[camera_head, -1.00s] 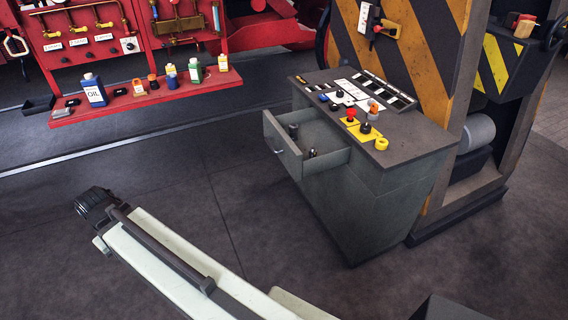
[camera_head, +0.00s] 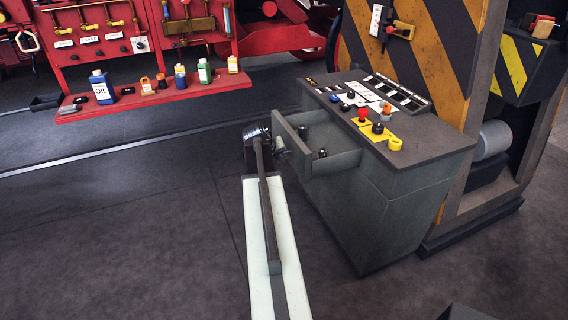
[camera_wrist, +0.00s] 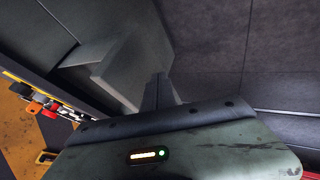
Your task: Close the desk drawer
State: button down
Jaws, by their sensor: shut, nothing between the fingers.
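The grey-green desk (camera_head: 375,215) stands right of centre in the head view. Its drawer (camera_head: 292,147) is pulled out to the left, with a few small dark and metal items inside. The end of my arm is just left of the drawer front, and my gripper is mostly hidden behind it there. In the wrist view my gripper (camera_wrist: 158,92) shows as dark, closed fingers with nothing between them, close to the pale drawer (camera_wrist: 118,70). I cannot tell whether they touch it.
A red tool rack with a shelf of bottles (camera_head: 150,102) stands at the back left. A striped machine frame (camera_head: 440,60) rises behind the desk. The floor at left is clear.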

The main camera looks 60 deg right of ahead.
aim_at(297, 165)
jog(key=shift+s+d+f+b, duration=0.35)
jog(key=shift+d+f+b, duration=0.6)
jog(key=shift+d, duration=0.4)
jog(key=shift+s+d+f+b, duration=0.4)
jog(key=shift+d+f+b, duration=0.4)
jog(key=shift+d+f, duration=0.45)
jog(key=shift+s+d+f+b, duration=0.35)
jog(key=shift+d+f+b, duration=0.6)
jog(key=shift+d, duration=0.45)
jog(key=shift+f, duration=0.1)
